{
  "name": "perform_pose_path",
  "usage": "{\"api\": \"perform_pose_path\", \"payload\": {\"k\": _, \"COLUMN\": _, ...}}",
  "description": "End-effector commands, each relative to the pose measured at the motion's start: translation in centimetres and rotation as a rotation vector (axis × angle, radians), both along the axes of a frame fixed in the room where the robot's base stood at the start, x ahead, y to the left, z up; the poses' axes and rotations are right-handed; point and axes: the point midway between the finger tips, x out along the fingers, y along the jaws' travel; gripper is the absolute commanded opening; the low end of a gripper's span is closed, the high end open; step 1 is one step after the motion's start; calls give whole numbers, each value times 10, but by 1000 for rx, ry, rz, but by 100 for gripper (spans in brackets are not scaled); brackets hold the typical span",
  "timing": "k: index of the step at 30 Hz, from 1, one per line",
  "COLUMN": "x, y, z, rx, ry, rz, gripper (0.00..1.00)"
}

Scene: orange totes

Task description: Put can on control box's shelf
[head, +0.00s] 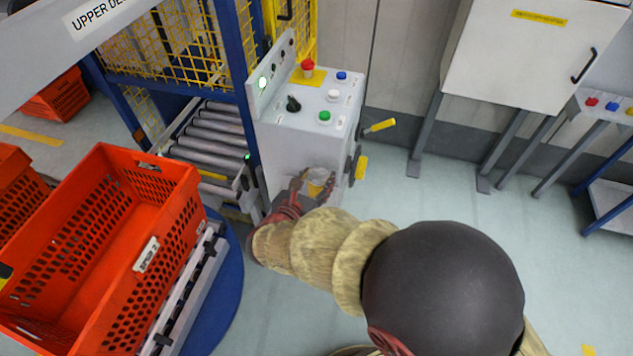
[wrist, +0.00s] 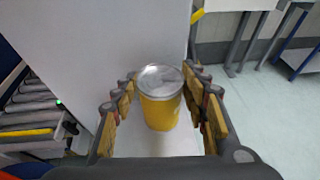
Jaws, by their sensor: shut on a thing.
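A yellow can (wrist: 160,110) with a silver lid stands upright between the wood-coloured finger pads of my gripper (wrist: 163,92) in the wrist view. My gripper is shut on it. In the head view the can (head: 317,183) shows small at my gripper (head: 312,187), in front of the lower part of the white control box (head: 290,145). The control box has several coloured buttons on its sloped top. A pale surface (wrist: 172,146) shows below the can; I cannot tell whether the can touches it. The shelf is not clearly seen in the head view.
An orange tote (head: 150,225) stands on a conveyor at the left, with roller conveyor (head: 210,140) behind it. A yellow-handled part (head: 380,126) sticks out at the box's right side. A white cabinet (head: 535,60) stands on the right. The floor (head: 440,190) there is clear.

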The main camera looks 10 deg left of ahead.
Motion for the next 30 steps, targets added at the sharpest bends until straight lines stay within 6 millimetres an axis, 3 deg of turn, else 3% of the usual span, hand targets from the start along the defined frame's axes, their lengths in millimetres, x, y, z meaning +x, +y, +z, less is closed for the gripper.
{"api": "perform_pose_path", "payload": {"k": 11, "x": 0, "y": 1, "z": -2, "rx": 1, "ry": -2, "rz": 1, "gripper": 0}}
{"api": "perform_pose_path", "payload": {"k": 12, "x": 0, "y": 0, "z": -2, "rx": 1, "ry": -1, "rz": 1, "gripper": 46}}
{"api": "perform_pose_path", "payload": {"k": 21, "x": 0, "y": 0, "z": -1, "rx": 1, "ry": -1, "rz": 1, "gripper": 62}}
{"api": "perform_pose_path", "payload": {"k": 30, "x": 0, "y": 0, "z": 0, "rx": 1, "ry": -1, "rz": 1, "gripper": 62}}
